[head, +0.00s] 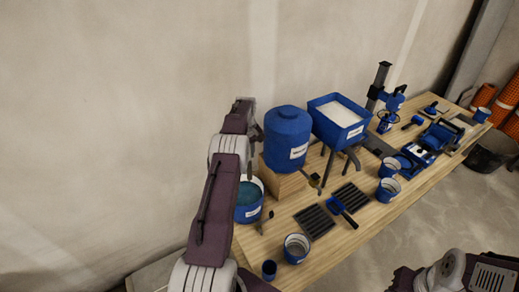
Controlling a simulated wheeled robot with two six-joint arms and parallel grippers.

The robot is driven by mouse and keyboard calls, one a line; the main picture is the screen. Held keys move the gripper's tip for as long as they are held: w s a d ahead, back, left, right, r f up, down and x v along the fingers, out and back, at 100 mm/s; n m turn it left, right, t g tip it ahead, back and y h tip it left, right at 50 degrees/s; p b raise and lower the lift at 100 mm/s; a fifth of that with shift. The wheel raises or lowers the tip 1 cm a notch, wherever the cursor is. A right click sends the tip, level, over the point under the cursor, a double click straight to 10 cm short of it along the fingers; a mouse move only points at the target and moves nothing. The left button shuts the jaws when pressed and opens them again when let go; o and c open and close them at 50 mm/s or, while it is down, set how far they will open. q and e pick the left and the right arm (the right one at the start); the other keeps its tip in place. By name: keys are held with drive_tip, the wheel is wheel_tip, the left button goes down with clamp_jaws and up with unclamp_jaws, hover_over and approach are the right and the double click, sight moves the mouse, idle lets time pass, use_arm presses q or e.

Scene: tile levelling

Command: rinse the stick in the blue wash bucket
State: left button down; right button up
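The blue wash bucket (249,214) stands at the near left end of the table, with teal water (249,193) in it. My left arm reaches up beside it and partly covers its left side. The arm's end bends down behind the arm links, above the bucket's far rim. A narrow dark part (251,166) shows there; I cannot tell whether it is my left gripper or the stick. The stick is not clearly visible elsewhere. My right arm shows only at the bottom right corner, and its gripper is out of the frame.
A blue lidded drum (287,138) on a wooden block (281,183) stands close behind the bucket. A blue tub of white material (338,120) is beyond it. Dark ribbed trays (315,221), a blue trowel (341,211) and small buckets (296,248) lie along the wooden table (384,214).

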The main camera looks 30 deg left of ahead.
use_arm(q)
wheel_tip(320, 180, down, 18)
drive_tip(key=s+a+b, duration=0.1)
drive_tip(key=s+b, duration=0.1)
drive_tip(key=b, duration=0.8)
drive_tip(key=shift+s+a+n, duration=0.2)
drive_tip(key=shift+a+n, duration=0.15)
drive_tip(key=shift+n, duration=0.05)
drive_tip(key=shift+s+r, duration=0.1)
idle(0.3)
